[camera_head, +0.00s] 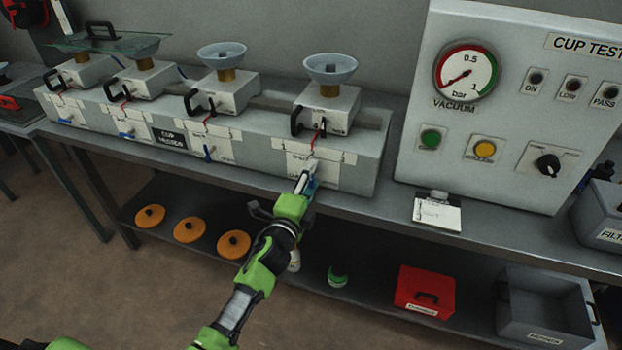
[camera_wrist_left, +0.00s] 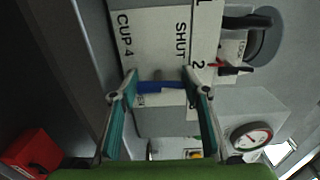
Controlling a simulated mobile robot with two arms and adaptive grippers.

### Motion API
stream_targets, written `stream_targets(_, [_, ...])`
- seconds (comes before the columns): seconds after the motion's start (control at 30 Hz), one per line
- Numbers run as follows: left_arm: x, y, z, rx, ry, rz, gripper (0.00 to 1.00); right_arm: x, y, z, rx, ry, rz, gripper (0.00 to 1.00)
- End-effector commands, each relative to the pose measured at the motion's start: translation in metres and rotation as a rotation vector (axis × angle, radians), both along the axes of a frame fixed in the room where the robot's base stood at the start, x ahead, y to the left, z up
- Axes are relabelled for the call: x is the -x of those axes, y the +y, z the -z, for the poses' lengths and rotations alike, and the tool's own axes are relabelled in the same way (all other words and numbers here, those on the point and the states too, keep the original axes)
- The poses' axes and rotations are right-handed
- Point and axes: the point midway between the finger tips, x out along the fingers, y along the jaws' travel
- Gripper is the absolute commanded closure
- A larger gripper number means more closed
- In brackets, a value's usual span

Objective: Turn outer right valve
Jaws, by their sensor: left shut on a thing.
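The outer right valve has a blue handle (camera_wrist_left: 162,86), on the front of the long grey box (camera_head: 365,165) below the rightmost cup. In the wrist view it lies between my fingertips, beside the labels CUP 4 and SHUT. My left gripper (camera_head: 305,184) reaches it from the front and is shut on the handle; its fingers (camera_wrist_left: 160,92) sit at the handle's two ends. In the head view the gripper hides most of this handle. My right gripper is not in view.
Other blue valve handles (camera_head: 209,152) sit further left on the box. The rightmost suction cup (camera_head: 331,69) stands above. A panel with a vacuum gauge (camera_head: 466,73) stands right. A lower shelf holds orange discs (camera_head: 188,230), a red box (camera_head: 424,290) and a grey bin (camera_head: 543,302).

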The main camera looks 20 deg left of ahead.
Motion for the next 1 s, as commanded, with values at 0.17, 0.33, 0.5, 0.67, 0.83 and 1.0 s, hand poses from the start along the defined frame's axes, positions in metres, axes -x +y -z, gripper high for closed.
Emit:
stream_targets(0.17, [0.0002,0.0001,0.0006,0.011,0.001,0.0,0.79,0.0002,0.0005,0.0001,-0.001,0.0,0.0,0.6])
stream_targets(0.33, [0.0002,0.0001,0.0007,0.011,0.001,0.0,0.79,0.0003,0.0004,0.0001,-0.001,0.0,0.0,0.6])
stream_targets(0.5, [0.0002,0.0001,0.0007,0.011,0.001,0.0,0.4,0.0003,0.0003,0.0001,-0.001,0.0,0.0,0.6])
stream_targets(0.67, [0.0004,0.0002,0.0018,0.009,0.003,-0.001,0.4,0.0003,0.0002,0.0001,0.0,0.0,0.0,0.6])
stream_targets(0.83, [0.0006,0.0002,0.0027,0.008,0.005,-0.001,0.4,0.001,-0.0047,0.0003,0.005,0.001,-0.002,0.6])
stream_targets(1.0, [0.0007,0.0003,0.0034,-0.001,0.006,-0.001,0.4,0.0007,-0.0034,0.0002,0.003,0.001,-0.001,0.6])
